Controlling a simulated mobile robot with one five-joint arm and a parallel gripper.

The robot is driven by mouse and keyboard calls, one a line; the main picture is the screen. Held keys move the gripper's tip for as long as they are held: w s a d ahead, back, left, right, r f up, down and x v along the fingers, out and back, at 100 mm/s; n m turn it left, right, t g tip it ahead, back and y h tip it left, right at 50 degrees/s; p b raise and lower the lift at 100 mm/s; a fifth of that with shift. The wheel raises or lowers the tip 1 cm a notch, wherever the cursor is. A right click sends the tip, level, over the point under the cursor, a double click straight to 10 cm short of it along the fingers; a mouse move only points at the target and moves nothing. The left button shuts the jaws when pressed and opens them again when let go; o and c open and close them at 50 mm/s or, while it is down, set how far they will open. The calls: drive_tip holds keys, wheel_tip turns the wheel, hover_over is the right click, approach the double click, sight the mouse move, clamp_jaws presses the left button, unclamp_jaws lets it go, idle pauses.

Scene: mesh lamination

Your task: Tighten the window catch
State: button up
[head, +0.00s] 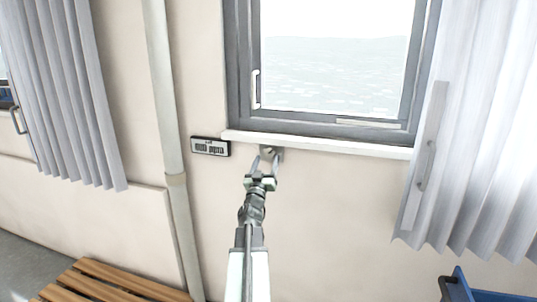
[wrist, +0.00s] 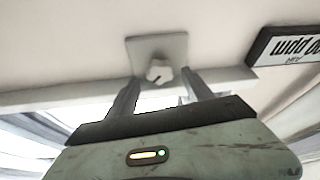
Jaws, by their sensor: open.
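A small pale lobed knob (wrist: 157,72), which looks like the window catch, sits on a square grey plate (wrist: 172,47) on the wall just under the window sill. A dark mark shows on the knob. In the head view the plate (head: 275,153) is partly hidden by my fingers. My gripper (head: 266,157) is open and empty, its two fingers pointing up at the plate. In the wrist view its fingertips (wrist: 161,76) stand to the left and right of the knob, with a gap on each side. I cannot tell how deep the knob lies between them.
The white sill (head: 330,146) runs right above the plate, under the grey-framed window (head: 335,128). A small display panel (head: 210,146) is on the wall to the left, beside a vertical pipe (head: 165,90). A curtain (head: 480,130) hangs at right; a slatted bench (head: 115,283) stands lower left.

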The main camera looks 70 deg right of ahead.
sight(269, 154)
drive_tip(key=x, duration=0.2)
drive_tip(key=shift+w+d+r, duration=0.1)
drive_tip(key=shift+d+r, duration=0.1)
drive_tip(key=shift+d, duration=0.15)
drive_tip(key=c, duration=1.2)
drive_tip(key=shift+d, duration=0.2)
clamp_jaws()
drive_tip(key=shift+a, duration=0.2)
drive_tip(key=shift+w+m+g, duration=0.15)
drive_tip(key=shift+m+g, duration=1.05)
drive_tip(key=shift+m, duration=1)
drive_tip(key=m+g, duration=0.1)
drive_tip(key=m, duration=0.1)
drive_tip(key=m+g+p, duration=0.1)
drive_tip(key=m+g, duration=0.1)
drive_tip(key=m, duration=0.1)
drive_tip(key=shift+w+m, duration=0.1)
drive_tip(key=shift+m, duration=0.2)
drive_tip(key=shift+m+g+y+p, duration=0.5)
drive_tip(key=shift+m+g+p, duration=0.1)
drive_tip(key=shift+m, duration=1)
drive_tip(key=o, duration=1.2)
unclamp_jaws()
